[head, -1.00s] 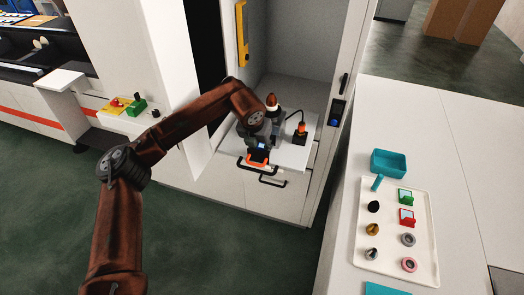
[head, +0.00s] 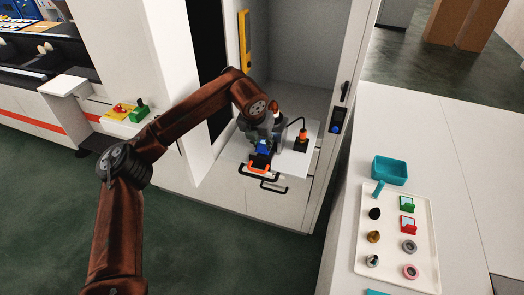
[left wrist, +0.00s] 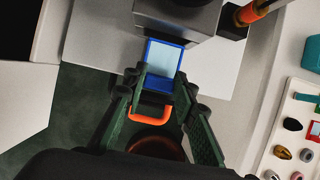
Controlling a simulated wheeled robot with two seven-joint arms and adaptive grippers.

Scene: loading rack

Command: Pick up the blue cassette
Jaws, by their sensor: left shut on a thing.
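The blue cassette (head: 263,149) is at the front of the white shelf in the open cabinet. In the left wrist view the blue cassette (left wrist: 164,56) has a pale face in a blue frame, and its far end meets a grey block. My left gripper (head: 260,158) reaches down over the shelf's front edge. In the left wrist view my left gripper's fingers (left wrist: 157,84) are shut on the cassette's near end. My right gripper is not in view.
An orange handle (head: 257,168) and a black handle (head: 273,187) are at the shelf front. An orange-and-black cabled device (head: 301,142) stands right of my gripper. At right, a white tray (head: 427,246) holds green and red cassettes and several round parts, near a teal bin (head: 389,169).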

